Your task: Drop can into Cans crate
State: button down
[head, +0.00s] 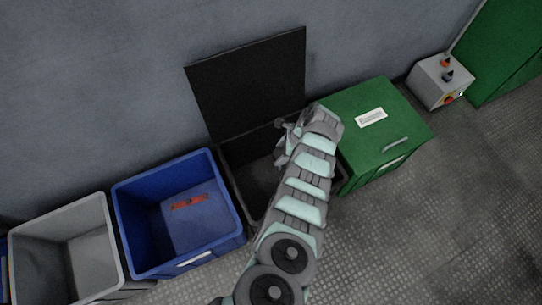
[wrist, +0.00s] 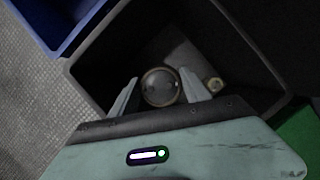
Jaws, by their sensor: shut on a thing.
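My gripper (wrist: 160,88) is shut on a can (wrist: 160,86), seen end-on as a round, greyish metal disc between the two fingers in the wrist view. The can is over the open mouth of a black crate (wrist: 85,72). In the head view my gripper (head: 283,142) is over this same black crate (head: 235,185), whose dark lid (head: 250,85) stands open against the wall. My arm hides part of the crate there, and the can cannot be made out. No label naming the crate as Cans is readable.
A blue crate (head: 150,240) with a red item (head: 189,203) and a grey crate (head: 65,225) stand left. A shut green box (head: 350,115) stands right, with a grey control box (head: 432,85) beyond.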

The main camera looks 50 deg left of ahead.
jog(key=shift+f, duration=0.2)
jog(key=shift+c, duration=2.2)
grip_release()
jog(key=shift+w, duration=0.1)
jog(key=p+v, duration=0.5)
jog(key=v, duration=0.5)
jog(key=shift+r+p, duration=0.3)
jog(key=shift+p, duration=0.05)
jog(key=shift+w+d, duration=0.1)
